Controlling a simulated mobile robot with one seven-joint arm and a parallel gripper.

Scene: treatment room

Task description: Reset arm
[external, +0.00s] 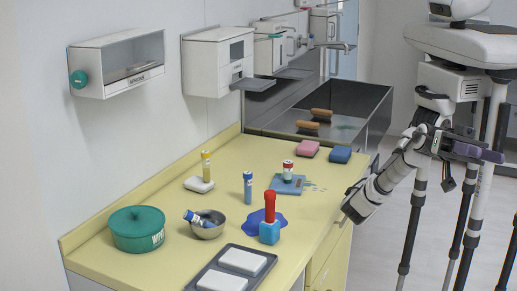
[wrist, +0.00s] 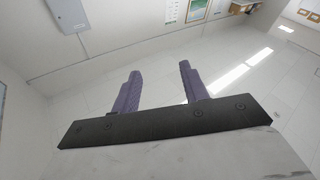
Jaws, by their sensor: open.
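My gripper (wrist: 158,85) shows in the wrist view with its two purple fingers apart and nothing between them. In the external view my gripper (external: 490,155) is at the far right, off the counter's side and above the floor. My arm is folded, with its elbow beside the counter's right edge. The wrist view shows mostly wall and pale floor beyond the fingers.
The yellow counter (external: 130,262) holds a teal pot (external: 137,229), a metal bowl (external: 207,229), a red-topped blue block (external: 269,230), a blue tube (external: 248,187), a grey tray (external: 231,270) and sponges (external: 340,154). A sink (external: 345,105) lies behind.

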